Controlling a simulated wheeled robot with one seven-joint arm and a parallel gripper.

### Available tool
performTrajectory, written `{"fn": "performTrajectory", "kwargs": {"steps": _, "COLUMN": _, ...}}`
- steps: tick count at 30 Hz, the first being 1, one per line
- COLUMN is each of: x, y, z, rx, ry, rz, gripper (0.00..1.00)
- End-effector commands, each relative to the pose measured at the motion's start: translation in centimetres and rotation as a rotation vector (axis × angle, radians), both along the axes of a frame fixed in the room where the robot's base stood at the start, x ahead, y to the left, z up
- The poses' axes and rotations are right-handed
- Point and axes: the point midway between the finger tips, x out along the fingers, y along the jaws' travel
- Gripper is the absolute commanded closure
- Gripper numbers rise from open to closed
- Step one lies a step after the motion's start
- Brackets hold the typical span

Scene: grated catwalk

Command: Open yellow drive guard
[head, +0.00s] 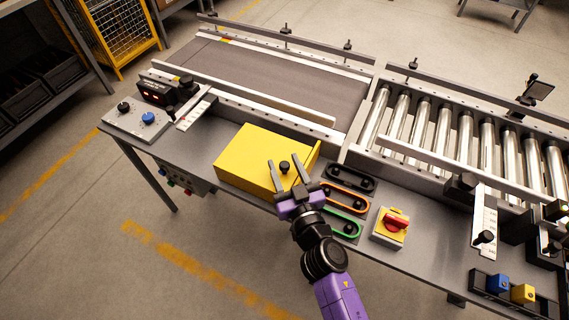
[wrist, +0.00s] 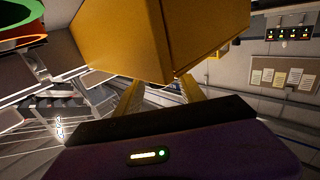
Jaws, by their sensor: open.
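The yellow drive guard (head: 250,158) is a box on the grey bench beside the conveyor belt. Its lid looks shut, with a narrow yellow flap or edge along its right side. A round black knob (head: 285,167) shows near that right side. My gripper (head: 287,174) is open, with its two fingers on either side of the knob in the head view; I cannot tell whether they touch it. In the wrist view the guard (wrist: 150,35) fills the upper middle, ahead of my open fingers (wrist: 163,95). The knob is not visible there.
Oval handles in black, orange (head: 345,197) and green (head: 343,221) lie right of my gripper. A red rotary switch (head: 395,223) on a yellow box stands further right. Conveyor rollers (head: 440,130) lie behind. A control box with a blue button (head: 148,118) is at left.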

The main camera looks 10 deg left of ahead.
Motion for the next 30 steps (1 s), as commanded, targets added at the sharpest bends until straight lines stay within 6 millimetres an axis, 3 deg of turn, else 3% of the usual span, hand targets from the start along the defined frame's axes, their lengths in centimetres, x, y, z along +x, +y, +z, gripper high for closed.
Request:
{"fn": "performTrajectory", "kwargs": {"steps": 11, "x": 0.63, "y": 0.26, "z": 0.00, "rx": 0.000, "ry": 0.001, "rz": -0.001, "gripper": 0.53}}
{"fn": "performTrajectory", "kwargs": {"steps": 18, "x": 0.62, "y": 0.26, "z": 0.01, "rx": 0.000, "ry": 0.000, "rz": -0.001, "gripper": 0.98}}
{"fn": "performTrajectory", "kwargs": {"steps": 30, "x": 0.61, "y": 0.26, "z": 0.00, "rx": 0.000, "ry": 0.000, "rz": 0.000, "gripper": 1.00}}
